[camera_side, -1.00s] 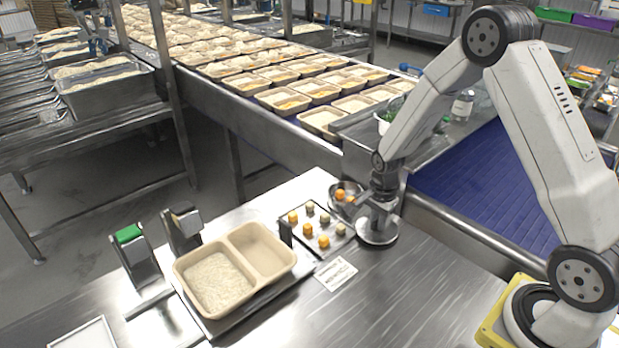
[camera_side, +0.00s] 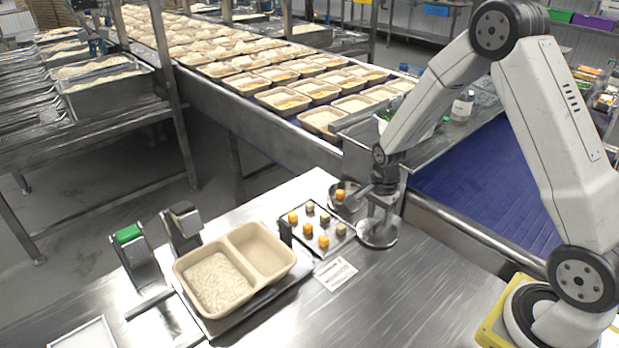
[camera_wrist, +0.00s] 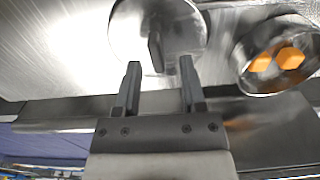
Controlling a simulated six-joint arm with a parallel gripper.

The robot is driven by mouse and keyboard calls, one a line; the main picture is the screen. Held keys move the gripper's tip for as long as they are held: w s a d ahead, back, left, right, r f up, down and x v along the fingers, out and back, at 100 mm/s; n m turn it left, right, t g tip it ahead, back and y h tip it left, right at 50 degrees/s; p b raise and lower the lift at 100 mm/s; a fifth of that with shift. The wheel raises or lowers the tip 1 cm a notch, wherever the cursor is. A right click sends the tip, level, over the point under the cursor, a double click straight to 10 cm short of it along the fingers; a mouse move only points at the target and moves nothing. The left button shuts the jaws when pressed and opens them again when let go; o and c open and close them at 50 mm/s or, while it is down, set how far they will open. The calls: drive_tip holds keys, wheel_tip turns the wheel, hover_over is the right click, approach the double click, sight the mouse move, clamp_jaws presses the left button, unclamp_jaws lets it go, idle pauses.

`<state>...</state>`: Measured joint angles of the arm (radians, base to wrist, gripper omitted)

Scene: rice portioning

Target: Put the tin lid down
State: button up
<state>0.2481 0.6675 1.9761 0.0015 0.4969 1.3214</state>
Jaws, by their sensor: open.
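The tin lid (camera_side: 377,238) is a round, shiny metal disc lying flat on the steel table, right of the small tray of cubes. In the wrist view the lid (camera_wrist: 190,45) shows its dark upright handle (camera_wrist: 156,50) just beyond my fingertips. My gripper (camera_wrist: 160,68) is open, with a finger on either side of the handle's line and a gap between them. In the side view my gripper (camera_side: 378,205) is just above the lid. The metal tin (camera_side: 343,196) stands open beside the lid, with orange cubes in it; it also shows in the wrist view (camera_wrist: 243,62).
A small tray (camera_side: 322,250) holds several orange and brown cubes. A two-compartment tray (camera_side: 262,284) has rice in its left part. A printed card (camera_side: 335,273) lies in front. The conveyor (camera_side: 480,180) runs behind. The table's front right is clear.

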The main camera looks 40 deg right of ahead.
sight(378, 226)
wheel_tip(378, 226, up, 11)
drive_tip(key=shift+f, duration=0.2)
idle(0.3)
idle(0.6)
drive_tip(key=s+a+n+t, duration=0.2)
drive_tip(key=s+a+n, duration=0.8)
drive_tip(key=n, duration=0.8)
drive_tip(key=shift+s+t, duration=0.3)
drive_tip(key=shift+s, duration=0.4)
